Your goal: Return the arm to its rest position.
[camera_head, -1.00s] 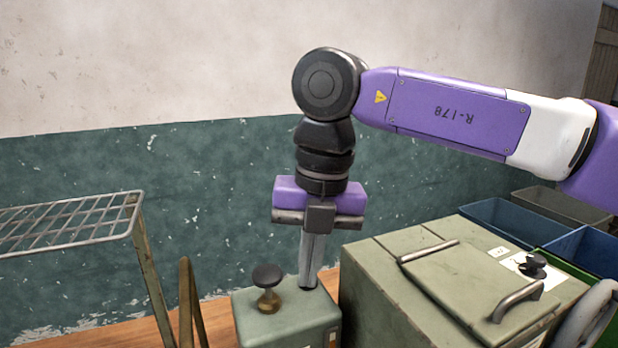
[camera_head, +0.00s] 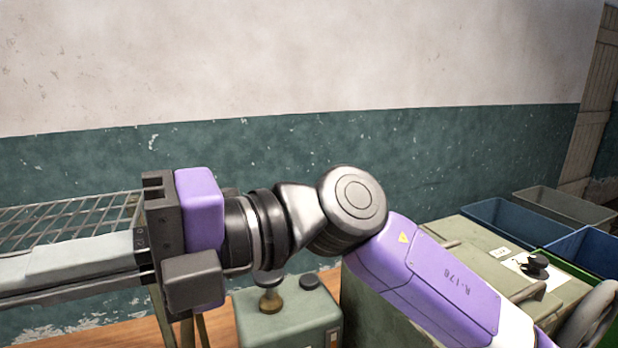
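My gripper (camera_head: 30,270) lies sideways across the lower left of the head view and points left. Its long grey fingers run to the left picture edge, so the tips are cut off and I cannot tell whether they are apart. No object shows between the visible parts of the fingers. My purple and black arm bends at a round joint near the middle and runs down to the lower right.
A wire rack (camera_head: 60,222) stands behind my gripper at left. A small green box (camera_head: 285,325) with knobs is below my wrist. A larger green lidded case (camera_head: 490,240) is partly behind my arm. Blue bins (camera_head: 505,228) stand at right. The wall above is clear.

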